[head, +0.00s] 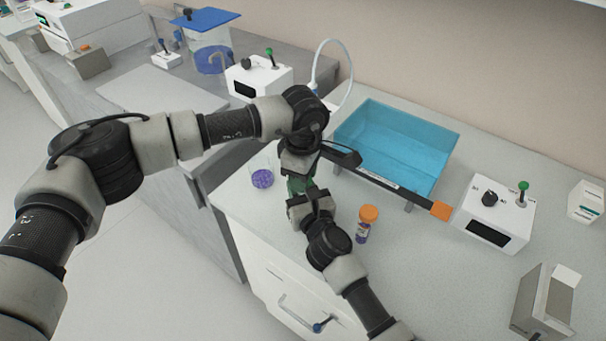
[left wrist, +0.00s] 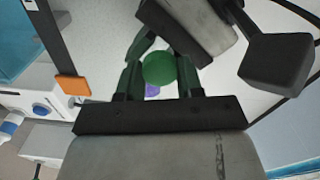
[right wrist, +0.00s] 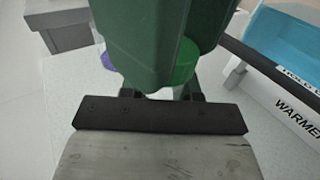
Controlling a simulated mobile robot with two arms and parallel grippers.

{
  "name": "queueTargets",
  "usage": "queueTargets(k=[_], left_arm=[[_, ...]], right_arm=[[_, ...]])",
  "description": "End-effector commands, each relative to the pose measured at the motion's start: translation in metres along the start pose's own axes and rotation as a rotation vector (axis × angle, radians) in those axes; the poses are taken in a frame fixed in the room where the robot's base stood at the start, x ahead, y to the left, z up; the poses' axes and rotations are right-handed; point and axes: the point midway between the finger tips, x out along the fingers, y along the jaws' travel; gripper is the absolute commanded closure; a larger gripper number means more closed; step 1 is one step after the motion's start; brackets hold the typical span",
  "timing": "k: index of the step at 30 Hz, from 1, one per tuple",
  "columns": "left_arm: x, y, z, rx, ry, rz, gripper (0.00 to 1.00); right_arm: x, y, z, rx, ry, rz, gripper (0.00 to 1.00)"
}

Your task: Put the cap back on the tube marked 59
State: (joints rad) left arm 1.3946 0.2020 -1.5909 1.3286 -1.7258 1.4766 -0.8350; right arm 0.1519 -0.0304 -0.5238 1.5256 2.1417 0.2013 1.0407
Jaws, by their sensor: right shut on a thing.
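A round green cap (left wrist: 159,68) shows between the dark green fingers of my left gripper (left wrist: 160,78) in the left wrist view. The fingers stand apart on either side of it. My right gripper (right wrist: 162,90) is shut at the same green cap (right wrist: 185,62); a large green finger hides much of its grip. The two grippers meet close together left of the bath in the head view. A small tube (head: 363,231) with an orange cap (head: 369,214) stands upright on the counter, right of them. I cannot read any number, and no uncapped tube shows clearly.
A clear beaker with purple contents (head: 262,179) stands at the counter's left edge. Behind the grippers is a blue warmer bath (head: 397,145) with an orange-ended bar (head: 441,210). A white control box (head: 494,216) stands to the right.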

Motion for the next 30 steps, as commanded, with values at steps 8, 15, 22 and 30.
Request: queueTargets(k=[8, 15, 22, 30], left_arm=[[0.000, 0.000, 0.000, -0.003, 0.000, 0.001, 0.34], [-0.003, 0.000, 0.000, -0.003, 0.000, 0.001, 0.34], [-0.036, 0.001, -0.001, -0.003, 0.001, 0.004, 0.34], [-0.093, 0.001, -0.001, -0.004, 0.001, 0.004, 0.34]], right_arm=[[0.000, 0.000, -0.001, 0.000, 0.002, 0.000, 1.00], [0.000, 0.000, -0.001, 0.000, 0.001, 0.000, 1.00], [0.000, 0.000, -0.001, 0.000, 0.001, 0.000, 1.00], [0.000, 0.000, -0.001, 0.000, 0.001, 0.000, 1.00]])
